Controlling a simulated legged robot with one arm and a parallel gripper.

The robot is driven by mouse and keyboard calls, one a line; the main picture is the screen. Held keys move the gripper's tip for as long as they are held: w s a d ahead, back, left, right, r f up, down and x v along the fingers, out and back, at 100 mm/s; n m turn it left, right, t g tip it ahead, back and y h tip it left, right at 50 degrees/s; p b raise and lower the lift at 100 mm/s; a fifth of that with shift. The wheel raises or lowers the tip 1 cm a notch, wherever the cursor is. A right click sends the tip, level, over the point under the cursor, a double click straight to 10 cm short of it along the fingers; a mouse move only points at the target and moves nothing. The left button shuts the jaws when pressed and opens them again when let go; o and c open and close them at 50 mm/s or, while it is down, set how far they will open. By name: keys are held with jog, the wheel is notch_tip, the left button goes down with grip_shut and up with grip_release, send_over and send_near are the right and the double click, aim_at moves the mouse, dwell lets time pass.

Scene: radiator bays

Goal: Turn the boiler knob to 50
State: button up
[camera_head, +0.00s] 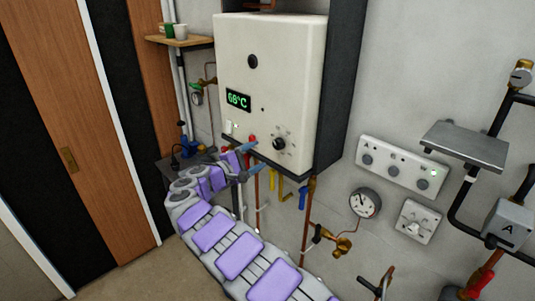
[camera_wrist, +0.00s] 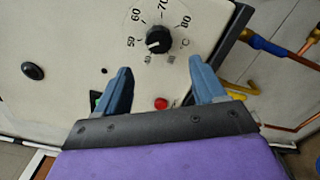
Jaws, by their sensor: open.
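The white boiler (camera_head: 275,60) hangs on the wall, and its green display (camera_head: 238,99) reads 68°C. The black boiler knob (camera_head: 279,144) is low on its front panel. In the wrist view the knob (camera_wrist: 159,39) sits inside a printed scale (camera_wrist: 160,12) with 50, 60, 70 and 80 readable. A pale mark on the knob appears to lie toward the left, slightly downward; its exact setting is unclear. My gripper (camera_head: 254,158) is just left of the knob. In the wrist view my gripper (camera_wrist: 161,70) has its blue fingers apart, with nothing between them, short of the knob.
A red button or lamp (camera_wrist: 161,103) shows on the panel between my fingers. Copper pipes and valves run under the boiler, with a blue-handled valve (camera_head: 302,195). A gauge (camera_head: 365,202), a switch panel (camera_head: 403,165) and a metal shelf (camera_head: 465,146) are at right.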

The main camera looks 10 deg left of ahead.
jog(key=b+v, duration=0.1)
jog(key=v, duration=0.8)
jog(key=shift+a+f, duration=0.15)
jog(key=shift+a, duration=0.1)
